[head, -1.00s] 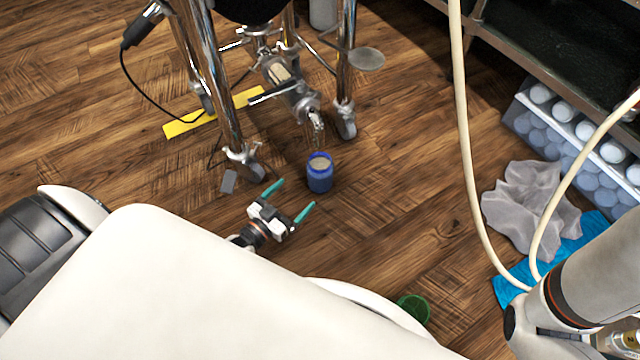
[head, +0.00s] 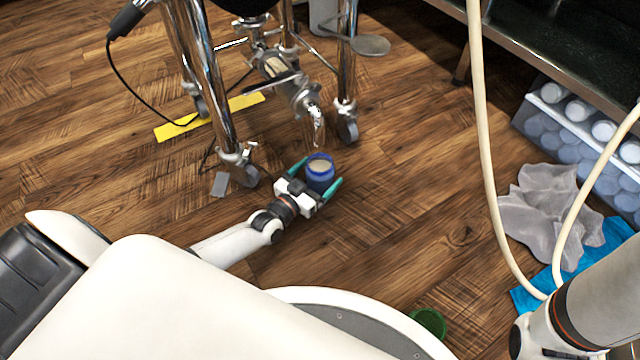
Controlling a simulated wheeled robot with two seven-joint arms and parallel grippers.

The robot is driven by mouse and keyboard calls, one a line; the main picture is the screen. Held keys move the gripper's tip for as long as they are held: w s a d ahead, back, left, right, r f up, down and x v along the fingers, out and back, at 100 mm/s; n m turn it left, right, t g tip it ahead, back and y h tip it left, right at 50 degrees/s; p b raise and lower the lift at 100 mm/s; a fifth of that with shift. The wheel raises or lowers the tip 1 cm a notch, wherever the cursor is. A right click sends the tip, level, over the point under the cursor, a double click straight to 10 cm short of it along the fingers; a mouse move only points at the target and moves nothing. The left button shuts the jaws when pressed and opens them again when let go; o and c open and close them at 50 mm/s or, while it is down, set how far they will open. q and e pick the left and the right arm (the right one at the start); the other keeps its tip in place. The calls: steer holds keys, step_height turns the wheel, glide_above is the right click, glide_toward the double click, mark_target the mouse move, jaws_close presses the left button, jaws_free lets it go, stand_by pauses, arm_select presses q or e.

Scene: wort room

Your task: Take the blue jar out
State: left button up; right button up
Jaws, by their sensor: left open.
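The blue jar (head: 320,176) stands upright on the wooden floor, below the metal outlet of the steel-legged vessel. Its open top shows a pale content. My left gripper (head: 315,176) is open, with its two teal fingers on either side of the jar. I cannot tell whether the fingers touch it. The gripper body hides part of the jar's lower near side. My right arm shows at the lower right, but its gripper is not in view.
Chrome legs (head: 208,85) with casters stand behind the jar. A yellow strip (head: 210,117) lies on the floor. A grey cloth (head: 545,212), a blue cloth (head: 535,297) and a crate of white-capped bottles (head: 585,137) are at right. A green round thing (head: 430,322) lies near my base.

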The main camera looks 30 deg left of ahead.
arm_select(q)
steer(key=shift+w, duration=0.5)
steer(key=c, duration=1.3)
steer(key=shift+r, duration=0.1)
